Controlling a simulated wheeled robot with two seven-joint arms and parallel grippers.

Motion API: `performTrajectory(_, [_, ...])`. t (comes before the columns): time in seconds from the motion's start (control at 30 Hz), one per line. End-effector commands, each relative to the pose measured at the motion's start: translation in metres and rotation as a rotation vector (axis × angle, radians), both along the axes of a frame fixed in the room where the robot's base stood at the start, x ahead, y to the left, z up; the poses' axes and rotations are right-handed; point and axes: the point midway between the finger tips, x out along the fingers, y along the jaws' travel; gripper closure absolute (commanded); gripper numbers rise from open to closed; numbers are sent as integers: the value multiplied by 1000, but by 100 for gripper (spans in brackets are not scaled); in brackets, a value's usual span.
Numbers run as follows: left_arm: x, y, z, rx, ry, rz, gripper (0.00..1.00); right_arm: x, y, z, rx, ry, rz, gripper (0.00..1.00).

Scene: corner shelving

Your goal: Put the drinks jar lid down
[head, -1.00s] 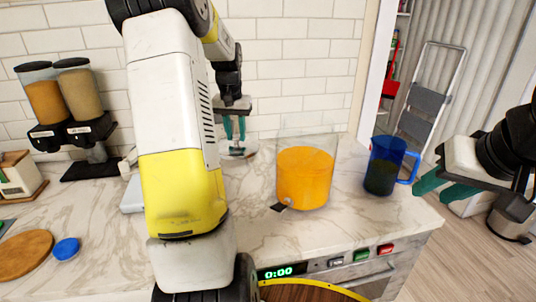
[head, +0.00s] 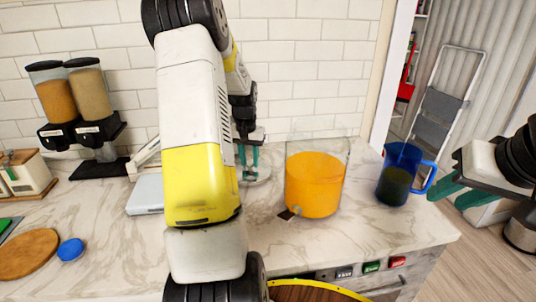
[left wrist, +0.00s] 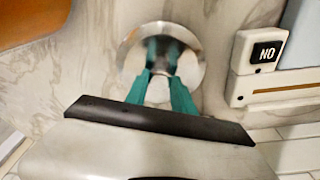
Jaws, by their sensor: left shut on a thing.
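The drinks jar lid is a round shiny metal disc (left wrist: 185,72). In the head view the lid (head: 262,178) is low at the counter, left of the drinks jar (head: 314,188), partly hidden by my arm. My left gripper (left wrist: 160,80) is shut on the lid's middle, pointing down at it; it also shows in the head view (head: 248,172). I cannot tell whether the lid touches the counter. The clear jar holds orange drink and stands open on top. My right gripper (head: 452,194) is open and empty, right of the blue jug.
The blue jug (head: 403,165) with dark contents stands right of the jar. Dispensers (head: 70,90), a round wooden board (head: 28,254) and a blue disc (head: 71,249) are at left. The front counter (head: 370,232) is clear.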

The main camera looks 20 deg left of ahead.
Motion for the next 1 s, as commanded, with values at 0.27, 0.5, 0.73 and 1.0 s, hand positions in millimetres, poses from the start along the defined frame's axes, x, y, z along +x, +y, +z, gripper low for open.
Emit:
performTrajectory(0.27, [0, 0, -1, 0, -1, 0, 100, 0, 0, 0, 0, 0, 0, 64])
performTrajectory(0.5, [0, 0, -2, 0, 0, 0, 49, 0, 0, 0, 0, 0, 0, 64])
performTrajectory(0.73, [0, 0, -1, 1, -1, 0, 49, 0, 0, 0, 0, 0, 0, 64])
performTrajectory(1.0, [-4, 0, 35, 3, -6, 0, 49, 0, 0, 0, 0, 0, 0, 64])
